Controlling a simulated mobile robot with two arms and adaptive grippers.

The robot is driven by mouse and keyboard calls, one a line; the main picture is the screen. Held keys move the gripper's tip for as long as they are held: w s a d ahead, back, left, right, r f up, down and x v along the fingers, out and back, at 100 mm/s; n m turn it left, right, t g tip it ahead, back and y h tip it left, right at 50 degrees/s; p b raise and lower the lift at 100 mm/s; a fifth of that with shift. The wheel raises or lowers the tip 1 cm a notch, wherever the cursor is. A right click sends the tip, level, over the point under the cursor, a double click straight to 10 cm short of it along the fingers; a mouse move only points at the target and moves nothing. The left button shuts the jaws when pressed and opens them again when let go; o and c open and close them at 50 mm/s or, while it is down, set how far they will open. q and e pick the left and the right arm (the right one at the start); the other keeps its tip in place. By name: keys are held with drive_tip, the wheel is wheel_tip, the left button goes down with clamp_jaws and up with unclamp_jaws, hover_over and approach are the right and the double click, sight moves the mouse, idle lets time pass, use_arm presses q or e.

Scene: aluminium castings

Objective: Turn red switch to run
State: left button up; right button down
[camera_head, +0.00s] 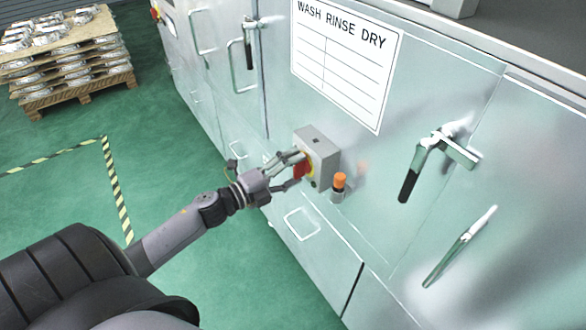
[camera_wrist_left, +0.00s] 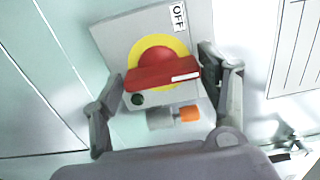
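The red switch (camera_head: 301,169) is a bar handle on a yellow disc on the front of a grey box fixed to the machine. In the left wrist view the red handle (camera_wrist_left: 160,74) lies crosswise, with a white mark at its right end. An "OFF" label (camera_wrist_left: 178,15) is above it; no run label is readable. My left gripper (camera_head: 296,171) is at the switch. Its open fingers (camera_wrist_left: 163,80) straddle the handle's two ends, the right finger very close to it. I cannot tell whether they touch. My right gripper is not in view.
An orange-tipped cylinder (camera_head: 339,183) sticks out beside the box. Door handles (camera_head: 425,160) protrude further right. A "WASH RINSE DRY" sign (camera_head: 347,62) is above. A pallet of castings (camera_head: 68,60) stands far left; the green floor between is clear.

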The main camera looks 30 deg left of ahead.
use_arm(q)
drive_tip(key=shift+o, duration=1.4)
drive_tip(key=v, duration=1.2)
